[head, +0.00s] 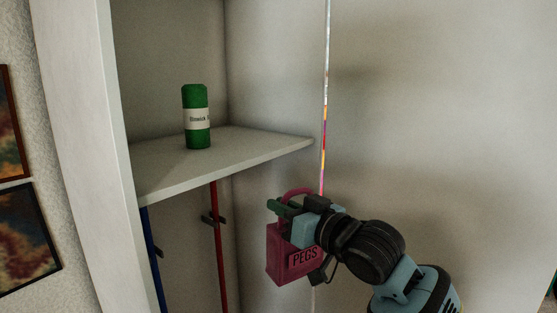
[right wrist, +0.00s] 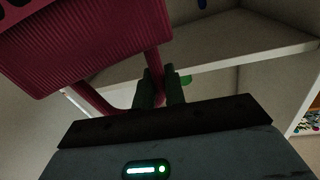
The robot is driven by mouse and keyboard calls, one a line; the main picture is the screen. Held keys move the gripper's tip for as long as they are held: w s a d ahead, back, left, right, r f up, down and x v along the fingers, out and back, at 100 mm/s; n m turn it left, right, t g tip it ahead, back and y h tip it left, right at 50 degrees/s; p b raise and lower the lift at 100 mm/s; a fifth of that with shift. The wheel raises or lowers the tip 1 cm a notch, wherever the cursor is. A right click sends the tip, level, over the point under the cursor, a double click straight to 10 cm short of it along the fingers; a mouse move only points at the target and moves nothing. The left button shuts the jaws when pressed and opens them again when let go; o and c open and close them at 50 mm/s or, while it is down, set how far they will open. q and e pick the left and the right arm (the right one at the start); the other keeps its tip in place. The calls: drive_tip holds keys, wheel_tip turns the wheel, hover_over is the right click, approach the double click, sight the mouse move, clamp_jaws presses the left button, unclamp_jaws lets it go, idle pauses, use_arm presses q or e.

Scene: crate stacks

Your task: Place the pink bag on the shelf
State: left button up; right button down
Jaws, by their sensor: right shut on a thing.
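The pink bag (head: 284,256) is a peg bag marked "PEGS" with a loop handle. My right gripper (head: 283,207) is shut on its handle, and the bag hangs below the fingers. In the right wrist view the bag (right wrist: 85,40) fills the upper left and the handle passes between the green fingers of the gripper (right wrist: 160,88). The shelf (head: 225,158) is a pale board inside a tall cupboard, to the left of and higher than the bag in the head view. My left gripper is in neither view.
A green rolled item with a white label (head: 196,118) stands upright on the shelf. The shelf's right part is bare. Below it are a blue pole (head: 153,260) and a red pole (head: 218,250). The cupboard's left side panel (head: 75,120) stands at the left.

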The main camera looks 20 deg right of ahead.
sight(290, 273)
drive_tip(key=s+f+m+h, duration=0.1)
drive_tip(key=f, duration=0.3)
drive_tip(key=s+f+m+t+h, duration=0.1)
drive_tip(key=s+f, duration=0.1)
drive_tip(key=f, duration=0.3)
drive_tip(key=s+d+f+h, duration=0.1)
drive_tip(key=s+f, duration=0.1)
drive_tip(key=f, duration=0.2)
drive_tip(key=shift+f+m+h, duration=0.3)
drive_tip(key=shift+f+m, duration=0.05)
drive_tip(key=shift+m, duration=0.05)
drive_tip(key=s+d+f+m+h, duration=0.1)
drive_tip(key=s+f+m+h, duration=0.1)
drive_tip(key=s+f, duration=0.8)
drive_tip(key=shift+s+d+t+h, duration=0.2)
drive_tip(key=shift+d+t+h, duration=0.15)
drive_tip(key=shift+h, duration=0.55)
drive_tip(key=shift+s+f, duration=0.1)
drive_tip(key=shift+s, duration=0.05)
